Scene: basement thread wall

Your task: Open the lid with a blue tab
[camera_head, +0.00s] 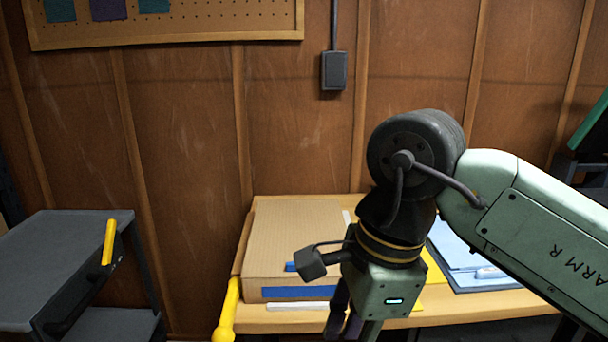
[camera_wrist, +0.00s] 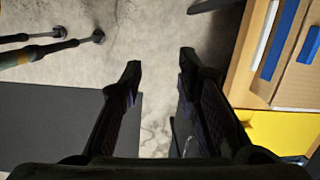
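A cardboard box (camera_head: 290,232) with a closed lid lies on a wooden table against the panelled wall. A small blue tab (camera_head: 291,267) shows near the lid's front edge, and a blue strip (camera_head: 300,292) runs along the box front. In the wrist view the box (camera_wrist: 298,86) is at the right edge, with the blue tab (camera_wrist: 309,45) and the blue strip (camera_wrist: 280,40). My gripper (camera_wrist: 158,64) is open and empty, over the floor in front of the table. In the head view its fingers are partly hidden, below and right of the box front.
The wooden table (camera_head: 480,306) also bears a yellow sheet (camera_wrist: 280,135) and a blue clipboard (camera_head: 465,262) right of the box. A yellow handle (camera_head: 227,310) stands by the table's left front corner. A grey cart (camera_head: 60,255) is at the left. Floor (camera_wrist: 150,25) lies below my gripper.

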